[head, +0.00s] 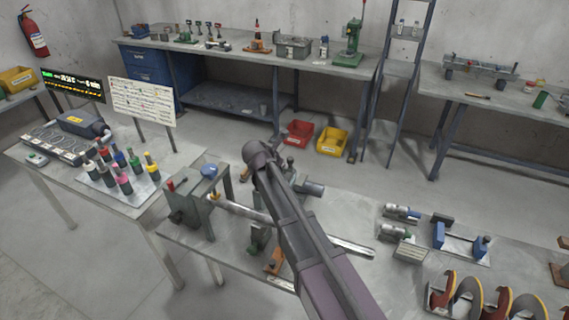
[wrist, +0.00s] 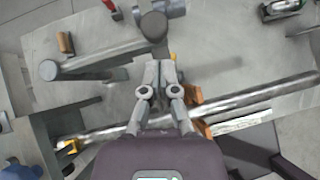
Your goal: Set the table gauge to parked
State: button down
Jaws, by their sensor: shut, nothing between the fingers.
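No part is clearly labelled as the table gauge, and I cannot read its setting. In the wrist view a dark grey bar (wrist: 105,55) with a rounded left end runs toward a round grey hub (wrist: 153,25). My gripper (wrist: 160,66) is shut and empty, pointing at the bar's right end near the hub; I cannot tell whether they touch. A long silver rod (wrist: 250,95) passes behind the fingers. In the head view the grey-green machine (head: 188,207) with a blue cap (head: 209,170) stands on the near bench. My arm hides the middle of this bench and my gripper.
Orange-brown blocks (wrist: 196,94) lie beside the fingers. Several coloured bottles (head: 122,165) stand on the left bench. Grey cylinders (head: 402,212), a blue clamp-like fixture (head: 440,233) and red-and-grey curved parts (head: 470,295) occupy the right.

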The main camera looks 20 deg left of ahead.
jog(key=s+f+p+v, duration=0.1)
jog(key=p+v, duration=0.6)
jog(key=v, duration=0.4)
jog(key=shift+s+r, duration=0.15)
jog(key=shift+r, duration=0.05)
jog(key=shift+d, duration=0.1)
dwell(0.3)
